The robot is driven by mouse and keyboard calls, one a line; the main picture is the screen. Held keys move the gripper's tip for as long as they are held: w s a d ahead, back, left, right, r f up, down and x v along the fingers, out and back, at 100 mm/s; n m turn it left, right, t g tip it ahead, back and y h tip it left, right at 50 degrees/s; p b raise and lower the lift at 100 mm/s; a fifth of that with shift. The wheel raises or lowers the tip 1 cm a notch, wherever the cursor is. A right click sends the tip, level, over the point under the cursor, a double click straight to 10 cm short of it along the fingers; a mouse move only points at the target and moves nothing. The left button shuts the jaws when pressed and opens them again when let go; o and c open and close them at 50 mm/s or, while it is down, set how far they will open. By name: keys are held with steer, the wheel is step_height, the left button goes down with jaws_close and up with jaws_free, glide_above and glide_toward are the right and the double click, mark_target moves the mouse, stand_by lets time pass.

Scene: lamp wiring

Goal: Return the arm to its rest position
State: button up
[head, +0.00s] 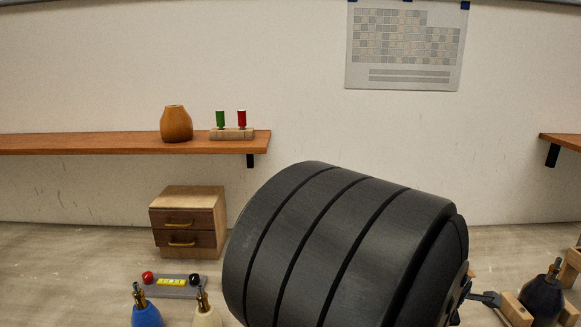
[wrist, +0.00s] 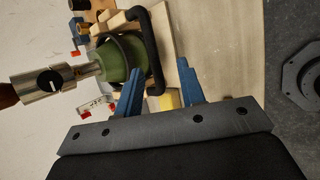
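My gripper (wrist: 158,80) shows in the wrist view with its two blue fingers apart. No object is clearly held between them. A green rounded body (wrist: 118,60) with a metal neck lies beyond the left finger, beside a black curved bar (wrist: 150,45). I cannot tell whether a finger touches either of them. A yellow patch (wrist: 168,100) shows behind the gap between the fingers. In the head view my large black arm link fills the lower middle and hides much of the bench; I cannot make out the fingers there.
A grey board (head: 180,294) with red and black knobs lies at lower left, near blue (head: 146,315) and cream (head: 205,316) metal-tipped bodies. A small drawer cabinet (head: 187,222) stands behind. A dark body (head: 541,299) and wooden blocks (head: 516,309) crowd lower right. A shelf (head: 80,143) juts out at left.

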steer(key=v, duration=1.3)
steer(key=x, duration=1.7)
steer(key=w+r, duration=0.1)
steer(key=r, duration=0.1)
steer(key=w+r, duration=0.1)
steer(key=r, duration=0.1)
steer(key=shift+w+d, duration=0.15)
steer(key=shift+w, duration=0.15)
steer(key=shift+w+r, duration=0.1)
steer(key=shift+g, duration=0.3)
